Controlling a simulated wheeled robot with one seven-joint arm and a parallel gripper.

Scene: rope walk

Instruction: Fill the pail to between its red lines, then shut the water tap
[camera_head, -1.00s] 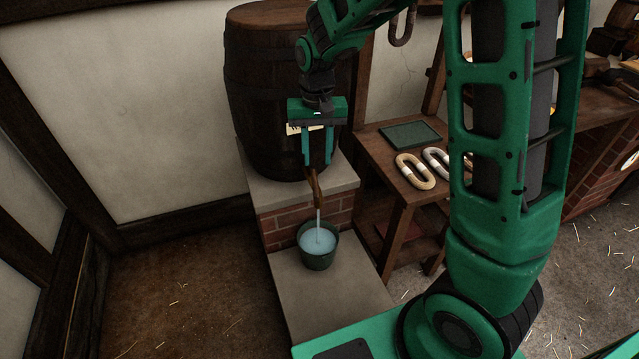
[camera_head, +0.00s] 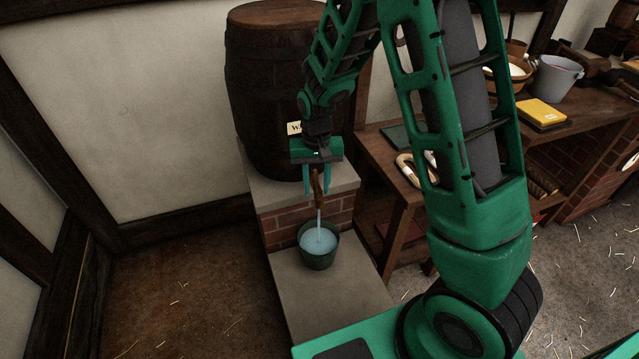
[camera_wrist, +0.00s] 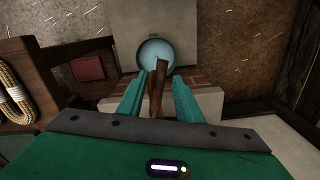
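The dark green pail (camera_head: 318,257) stands on the stone slab below the barrel, with pale blue water in it. A thin stream runs from the wooden tap (camera_head: 317,186) into the pail, so the tap is open. I cannot make out the red lines on the pail. My gripper (camera_head: 318,185) points down at the tap, with its two teal fingers apart on either side of it. In the wrist view the tap (camera_wrist: 157,88) lies between the open fingers, with a gap on each side, and the pail (camera_wrist: 156,52) shows beyond it.
The large dark barrel (camera_head: 265,95) rests on a stone-topped brick ledge (camera_head: 290,192). A wooden table (camera_head: 385,165) with rope rings stands to the right. A bench farther right holds a grey bucket (camera_head: 556,78) and a yellow box (camera_head: 541,113). The floor at left is clear.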

